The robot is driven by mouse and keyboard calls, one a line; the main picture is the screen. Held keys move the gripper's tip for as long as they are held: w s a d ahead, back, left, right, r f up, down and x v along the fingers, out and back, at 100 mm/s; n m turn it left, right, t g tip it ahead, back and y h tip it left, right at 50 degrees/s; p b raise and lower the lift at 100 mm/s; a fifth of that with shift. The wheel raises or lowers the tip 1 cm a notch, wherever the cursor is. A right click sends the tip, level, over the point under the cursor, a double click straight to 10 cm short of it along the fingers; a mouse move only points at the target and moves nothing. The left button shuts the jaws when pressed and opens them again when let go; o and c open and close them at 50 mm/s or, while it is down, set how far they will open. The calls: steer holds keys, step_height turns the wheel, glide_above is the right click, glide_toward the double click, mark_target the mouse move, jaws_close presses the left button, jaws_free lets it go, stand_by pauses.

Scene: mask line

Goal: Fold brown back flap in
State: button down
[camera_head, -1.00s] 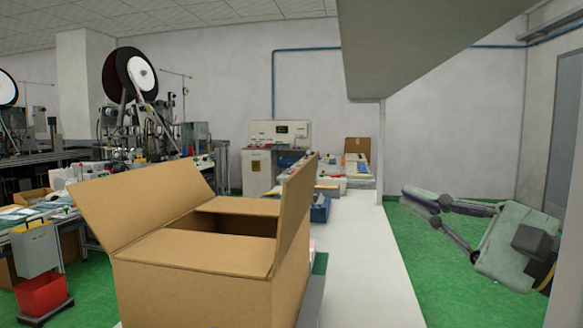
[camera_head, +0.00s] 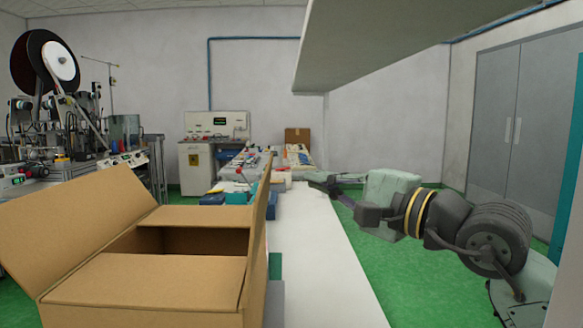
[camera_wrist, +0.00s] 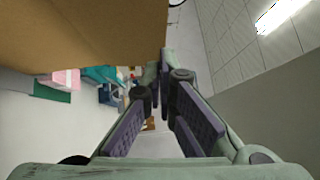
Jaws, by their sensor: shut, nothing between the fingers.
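The open brown cardboard box (camera_head: 150,278) stands at the lower left in the head view, at the left side of the white table. Its far flap (camera_head: 208,215) and near flap lie inward, roughly level, with a dark gap between them. Its left flap (camera_head: 75,228) leans up and outward, and its right flap (camera_head: 256,235) stands nearly upright. My gripper (camera_head: 318,184) is shut and empty, beyond and to the right of the box. In the wrist view, brown cardboard (camera_wrist: 85,30) fills the upper left, beside the fingers of my gripper (camera_wrist: 165,75); I cannot tell whether they touch.
The white table (camera_head: 315,265) has clear room right of the box. Blue bins (camera_head: 237,198) and small goods sit farther back. A grey overhead panel (camera_head: 400,40) hangs above the table. Machines with a large reel (camera_head: 45,62) stand at the left.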

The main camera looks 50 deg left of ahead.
steer(key=shift+s+a+r+p, duration=0.15)
steer(key=shift+s+a+p, duration=0.2)
steer(key=shift+s+a, duration=0.55)
steer(key=shift+s+a+r+p, duration=0.15)
steer(key=shift+s+a+p, duration=0.2)
steer(key=shift+s+a, duration=0.55)
steer(key=shift+w+a, duration=0.15)
steer(key=shift+a, duration=0.1)
steer(key=shift+s+a+r+n, duration=0.15)
steer(key=shift+s+r+n, duration=0.1)
steer(key=shift+n, duration=0.05)
steer(key=shift+h, duration=0.3)
